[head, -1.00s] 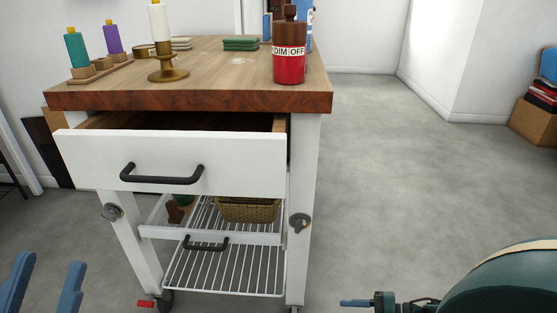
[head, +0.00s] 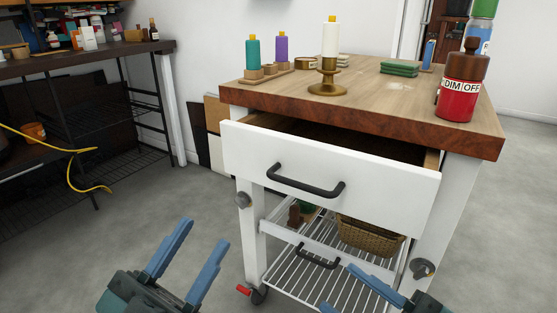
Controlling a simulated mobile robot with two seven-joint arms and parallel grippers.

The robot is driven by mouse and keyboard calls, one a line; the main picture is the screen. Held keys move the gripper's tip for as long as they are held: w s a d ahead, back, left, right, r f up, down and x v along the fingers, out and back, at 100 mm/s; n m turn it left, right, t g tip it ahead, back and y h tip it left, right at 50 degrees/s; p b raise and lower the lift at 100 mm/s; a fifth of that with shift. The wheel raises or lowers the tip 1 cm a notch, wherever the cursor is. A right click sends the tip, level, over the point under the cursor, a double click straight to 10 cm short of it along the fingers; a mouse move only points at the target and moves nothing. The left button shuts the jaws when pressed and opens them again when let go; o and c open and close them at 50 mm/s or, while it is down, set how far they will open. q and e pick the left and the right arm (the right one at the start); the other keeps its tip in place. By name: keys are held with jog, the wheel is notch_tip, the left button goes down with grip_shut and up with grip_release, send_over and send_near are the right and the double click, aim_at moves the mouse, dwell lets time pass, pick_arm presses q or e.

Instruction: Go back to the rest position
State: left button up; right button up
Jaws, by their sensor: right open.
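My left gripper (head: 205,235) is at the lower left, in front of the cart. Its two blue fingers are spread apart with nothing between them. My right gripper (head: 352,275) is at the bottom edge, in front of the cart's lower shelves. One blue finger shows clearly and the rest is mostly cut off by the frame. I see nothing held in it. Both grippers are below the handle of the cart's white drawer (head: 320,195), which is pulled partly open, and apart from that handle.
The wooden-topped cart (head: 380,105) carries candles, a red bottle (head: 463,88) and green pads (head: 399,68). A wicker basket (head: 370,237) sits on its wire shelf. A dark workbench (head: 90,60) with a yellow cable (head: 85,150) stands at left. Floor between bench and cart is clear.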

pick_arm(q)
notch_tip(320, 180, down, 4)
jog(key=s+f+n+g+y+p, duration=0.1)
jog(key=n+g+y+p, duration=0.1)
jog(key=n+y+p, duration=0.45)
pick_arm(e)
jog(key=d+r+m+g+h+p, duration=0.2)
jog(key=d+r+m+h+p, duration=0.3)
jog(key=p, duration=3.2)
notch_tip(320, 180, up, 6)
jog(key=s+m+h, duration=0.1)
jog(key=m+h, duration=0.7)
jog(key=m, duration=0.2)
jog(key=shift+r+m+h, duration=0.15)
jog(key=shift+m+h, duration=0.15)
jog(key=shift+m, duration=0.1)
pick_arm(q)
jog(key=s+a+r+n+g+y, duration=0.1)
jog(key=s+a+r+g+y, duration=0.1)
jog(key=a+r+g+y, duration=0.2)
notch_tip(320, 180, up, 6)
jog(key=a+g, duration=0.1)
jog(key=g, duration=0.2)
jog(key=shift+n+y, duration=0.35)
pick_arm(e)
jog(key=shift+c, duration=0.3)
pick_arm(q)
jog(key=shift+s, duration=0.1)
pick_arm(e)
jog(key=shift+c, duration=0.2)
